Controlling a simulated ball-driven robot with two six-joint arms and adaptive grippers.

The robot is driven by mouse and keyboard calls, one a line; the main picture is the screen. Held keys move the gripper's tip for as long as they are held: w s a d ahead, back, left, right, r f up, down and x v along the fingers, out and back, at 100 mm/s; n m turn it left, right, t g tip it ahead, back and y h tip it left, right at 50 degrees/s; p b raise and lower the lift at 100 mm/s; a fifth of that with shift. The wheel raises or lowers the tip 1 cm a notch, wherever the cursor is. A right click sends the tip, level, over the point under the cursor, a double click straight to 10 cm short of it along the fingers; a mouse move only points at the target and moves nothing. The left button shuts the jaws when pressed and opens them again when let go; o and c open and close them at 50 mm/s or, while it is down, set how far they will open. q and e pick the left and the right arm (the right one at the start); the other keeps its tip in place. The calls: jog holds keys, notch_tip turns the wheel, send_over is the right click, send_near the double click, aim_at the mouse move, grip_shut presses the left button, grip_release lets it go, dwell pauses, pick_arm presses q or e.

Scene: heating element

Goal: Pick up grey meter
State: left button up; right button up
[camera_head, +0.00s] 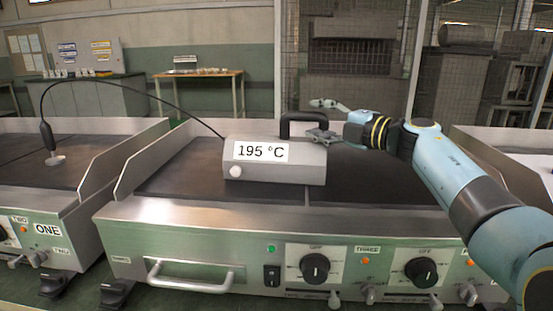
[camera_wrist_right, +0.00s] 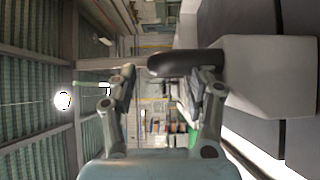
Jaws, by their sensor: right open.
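The grey meter (camera_head: 280,163) is a box with a white label reading 195 °C. It sits upright on the dark plate of the middle griddle, with a white knob low on its front. Its black handle (camera_head: 287,122) stands on top; the handle (camera_wrist_right: 185,62) also shows in the wrist view, at the fingertips. My right gripper (camera_head: 318,116) is open beside the handle, coming from the right. In the wrist view its fingers (camera_wrist_right: 167,80) are spread, with the handle's end reaching across part of the gap. I cannot tell if they touch it. My left gripper is out of view.
A black cable (camera_head: 130,86) arcs from the meter to a probe (camera_head: 47,138) standing on the left griddle (camera_head: 20,165). Raised metal side walls (camera_head: 150,155) border the middle griddle. Dials (camera_head: 315,268) and a handle line its front. The plate left of the meter is clear.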

jog(key=x, duration=0.3)
jog(key=shift+a, duration=0.15)
grip_shut()
jog(key=shift+r, duration=0.1)
dwell(0.3)
